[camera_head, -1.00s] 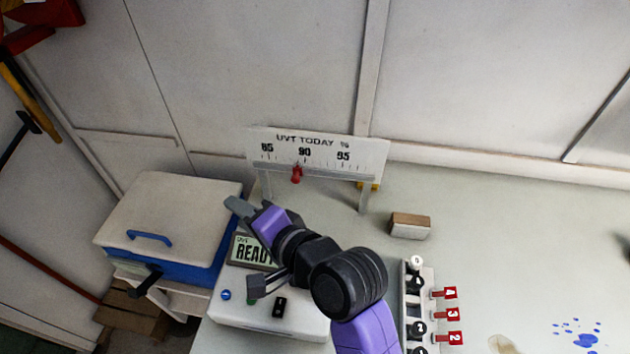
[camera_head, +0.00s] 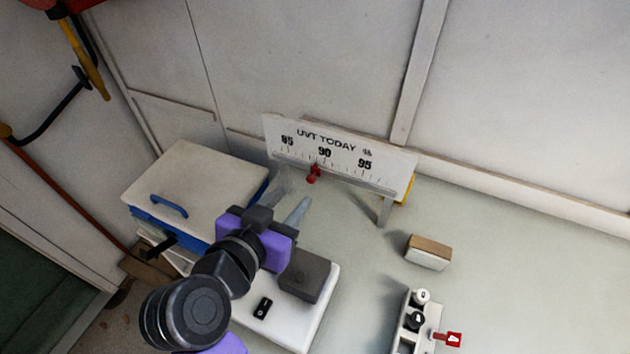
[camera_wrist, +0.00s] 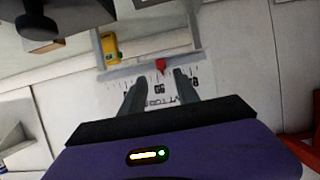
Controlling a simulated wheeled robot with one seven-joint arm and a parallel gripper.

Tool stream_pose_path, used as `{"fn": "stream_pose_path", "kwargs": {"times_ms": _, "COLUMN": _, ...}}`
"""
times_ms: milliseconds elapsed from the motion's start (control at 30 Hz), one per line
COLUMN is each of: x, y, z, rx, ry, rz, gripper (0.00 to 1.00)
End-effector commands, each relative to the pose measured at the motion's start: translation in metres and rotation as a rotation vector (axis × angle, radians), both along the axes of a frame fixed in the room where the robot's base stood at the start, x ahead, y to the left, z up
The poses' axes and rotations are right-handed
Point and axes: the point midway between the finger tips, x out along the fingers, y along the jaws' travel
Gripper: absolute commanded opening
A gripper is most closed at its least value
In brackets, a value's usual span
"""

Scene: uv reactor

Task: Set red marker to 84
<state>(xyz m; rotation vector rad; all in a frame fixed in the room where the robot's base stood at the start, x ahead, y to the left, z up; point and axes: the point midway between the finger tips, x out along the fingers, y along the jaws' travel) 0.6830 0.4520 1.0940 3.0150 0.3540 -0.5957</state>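The UVT TODAY % scale (camera_head: 390,172) is a white board on legs with printed numbers 85, 90 and 95. The red marker (camera_head: 313,173) sits on its lower rail, close to the 90 and slightly left of it. My gripper (camera_head: 291,200) is open and empty, with its two fingers pointing at the board, below and left of the marker. In the wrist view the scale (camera_wrist: 120,93) appears upside down. The red marker (camera_wrist: 160,65) shows there beyond and between the two fingertips of my gripper (camera_wrist: 157,80), apart from them.
A white case with a blue handle (camera_head: 170,206) stands left of the scale. A white device (camera_head: 323,300) lies under my arm. A brown-topped block (camera_head: 428,252) and a switch strip (camera_head: 408,325) are on the right. The bench at far right is clear.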

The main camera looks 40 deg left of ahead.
Motion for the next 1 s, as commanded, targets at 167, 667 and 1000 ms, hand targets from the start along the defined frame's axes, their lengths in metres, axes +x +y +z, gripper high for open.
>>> {"fn": "stream_pose_path", "kwargs": {"times_ms": 167, "x": 0.022, "y": 0.004, "z": -0.007, "rx": -0.001, "ry": 0.002, "rz": -0.002, "gripper": 0.38}}
{"fn": "stream_pose_path", "kwargs": {"times_ms": 667, "x": 0.066, "y": 0.016, "z": -0.028, "rx": 0.002, "ry": 0.003, "rz": 0.001, "gripper": 0.38}}
{"fn": "stream_pose_path", "kwargs": {"times_ms": 1000, "x": 0.066, "y": 0.016, "z": -0.028, "rx": 0.002, "ry": 0.003, "rz": 0.001, "gripper": 0.12}}
